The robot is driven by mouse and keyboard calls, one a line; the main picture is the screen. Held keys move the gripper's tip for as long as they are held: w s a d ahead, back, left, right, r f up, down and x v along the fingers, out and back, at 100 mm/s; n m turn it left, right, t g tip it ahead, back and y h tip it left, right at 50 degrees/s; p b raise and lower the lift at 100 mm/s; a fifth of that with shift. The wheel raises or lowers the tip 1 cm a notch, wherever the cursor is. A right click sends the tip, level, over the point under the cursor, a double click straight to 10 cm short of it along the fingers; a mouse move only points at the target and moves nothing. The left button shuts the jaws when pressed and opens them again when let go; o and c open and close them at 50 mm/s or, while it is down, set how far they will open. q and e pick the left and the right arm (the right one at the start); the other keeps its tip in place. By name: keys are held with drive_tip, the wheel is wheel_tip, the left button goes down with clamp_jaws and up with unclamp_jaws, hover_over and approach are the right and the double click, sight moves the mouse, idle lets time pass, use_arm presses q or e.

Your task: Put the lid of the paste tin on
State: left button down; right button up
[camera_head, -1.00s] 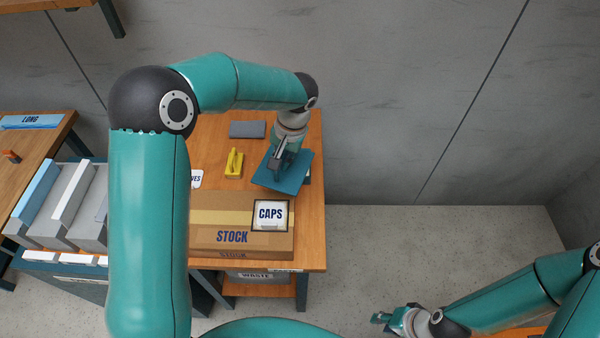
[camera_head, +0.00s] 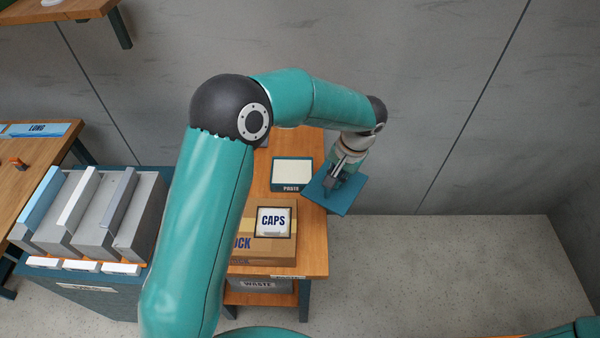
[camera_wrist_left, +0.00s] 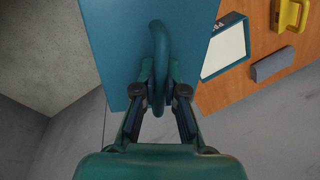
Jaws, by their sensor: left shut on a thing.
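The paste tin (camera_head: 291,187) stands on the wooden table, open, with a pale surface inside its teal rim and a PASTE label. In the left wrist view the tin (camera_wrist_left: 238,66) is right of the lid. The lid (camera_head: 345,200) is a flat teal plate, tilted in the picture, at the table's right edge and beside the tin. My left gripper (camera_head: 333,183) is shut on the lid's curved handle (camera_wrist_left: 160,45). The lid (camera_wrist_left: 112,35) fills the upper middle of the wrist view. The height of the lid over the table is hard to tell. My right gripper is out of view.
A STOCK box (camera_head: 268,248) with a CAPS container (camera_head: 273,221) stands in front of the tin. A yellow tool (camera_wrist_left: 287,14) and a grey block (camera_wrist_left: 272,64) lie near the tin. Floor is clear right of the table.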

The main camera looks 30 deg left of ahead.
use_arm(q)
drive_tip(key=shift+a+r, duration=0.1)
drive_tip(key=w+a+r+m+t+h+b, duration=0.1)
drive_tip(key=w+a+r+m+b, duration=0.2)
drive_tip(key=a+r+m+b, duration=0.4)
drive_tip(key=w+a+r+m+t+b, duration=0.1)
drive_tip(key=w+a+r+m+b, duration=0.3)
drive_tip(key=a, duration=0.6)
drive_tip(key=shift+m, duration=0.4)
drive_tip(key=shift+s+d+f, duration=0.1)
drive_tip(key=shift+s+f, duration=0.15)
drive_tip(key=shift+f, duration=3.15)
drive_tip(key=shift+s+d+f, duration=0.1)
drive_tip(key=shift+s+f, duration=0.2)
drive_tip(key=shift+f, duration=3.05)
drive_tip(key=shift+s+f, duration=0.25)
drive_tip(key=shift+f, duration=3.15)
drive_tip(key=shift+b, duration=0.3)
drive_tip(key=c, duration=1.2)
unclamp_jaws()
drive_tip(key=shift+f, duration=0.1)
drive_tip(key=shift+c, duration=0.2)
